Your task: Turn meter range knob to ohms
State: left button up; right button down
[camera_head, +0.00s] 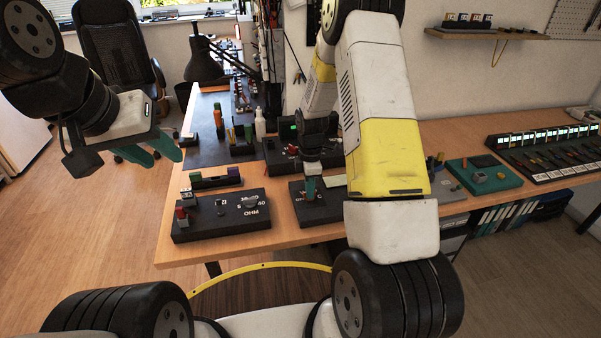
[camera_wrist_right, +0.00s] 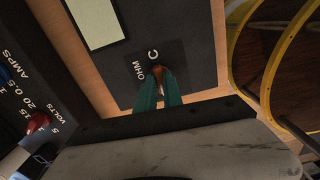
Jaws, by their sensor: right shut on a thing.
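The meter (camera_head: 327,211) is a dark box with a pale display, at the table's front edge. In the right wrist view the meter (camera_wrist_right: 190,45) shows the printed labels "OHM" and "C" beside a small orange-brown knob (camera_wrist_right: 158,70). My right gripper (camera_head: 310,192) points down onto the meter; its teal fingertips (camera_wrist_right: 158,82) are shut on the knob in the right wrist view. The fingers hide most of the knob and any other labels, so I cannot tell its setting. My left gripper (camera_head: 155,152) is open and empty, in the air left of the table.
A dark box with printed labels and a red terminal (camera_head: 220,214) stands left of the meter. A bar with coloured blocks (camera_head: 215,178) lies behind it. A green board (camera_head: 482,178) and a tool tray (camera_head: 550,150) are at the right. My right arm covers the table's middle.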

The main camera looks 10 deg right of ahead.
jog(key=m, duration=0.6)
jog(key=shift+m, duration=0.3)
jog(key=m, duration=1.1)
jog(key=shift+m, duration=2.6)
jog(key=c, duration=1.5)
grip_release()
jog(key=shift+r, duration=0.1)
notch_tip(320, 180, up, 8)
jog(key=shift+f, duration=0.15)
